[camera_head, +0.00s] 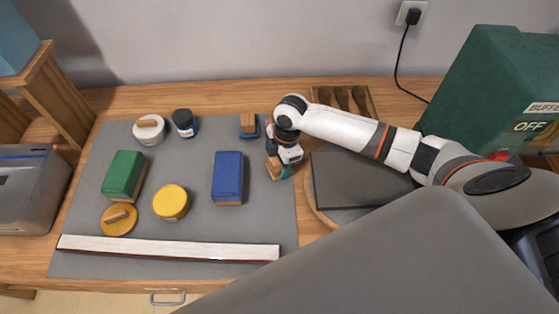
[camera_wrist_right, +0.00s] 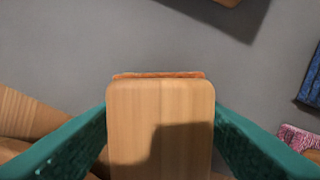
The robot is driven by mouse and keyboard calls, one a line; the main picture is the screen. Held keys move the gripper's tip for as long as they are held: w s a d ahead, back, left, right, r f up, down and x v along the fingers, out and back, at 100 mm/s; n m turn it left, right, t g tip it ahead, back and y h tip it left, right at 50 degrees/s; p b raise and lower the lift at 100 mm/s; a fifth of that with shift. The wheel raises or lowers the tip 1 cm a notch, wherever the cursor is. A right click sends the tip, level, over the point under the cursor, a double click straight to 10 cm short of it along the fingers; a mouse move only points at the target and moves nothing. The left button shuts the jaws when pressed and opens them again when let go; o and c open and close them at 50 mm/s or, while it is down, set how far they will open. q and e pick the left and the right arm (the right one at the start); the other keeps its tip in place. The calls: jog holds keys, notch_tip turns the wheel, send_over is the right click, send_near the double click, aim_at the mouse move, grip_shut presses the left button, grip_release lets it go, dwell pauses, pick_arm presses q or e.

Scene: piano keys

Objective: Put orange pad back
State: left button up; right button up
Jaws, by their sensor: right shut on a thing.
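My right gripper (camera_head: 279,171) is shut on the orange pad (camera_head: 271,166), at the right edge of the grey mat (camera_head: 85,262). In the right wrist view the pad's pale wooden handle (camera_wrist_right: 160,120) sits between the two teal fingers, with a thin orange strip (camera_wrist_right: 158,75) showing along its far edge. Most of the orange face is hidden under the wood. I cannot tell whether the pad touches the mat. My left gripper is not in view.
A blue block (camera_head: 228,175) and a small blue pad (camera_head: 249,126) are left of the gripper. A brush tray (camera_head: 375,104) lies behind, a dark slab (camera_head: 355,180) right. A green buffer machine (camera_head: 480,95) reads OFF. A long white strip (camera_head: 165,247) lies in front.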

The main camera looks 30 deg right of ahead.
jog(key=shift+f, duration=0.2)
jog(key=o, duration=0.9)
jog(key=shift+r, duration=0.1)
jog(key=r, duration=0.4)
jog(key=d+r, duration=0.1)
jog(key=r, duration=0.7)
jog(key=shift+d+r+b, duration=0.1)
jog(key=shift+d+b, duration=0.2)
jog(key=shift+d, duration=0.1)
jog(key=shift+s, duration=0.15)
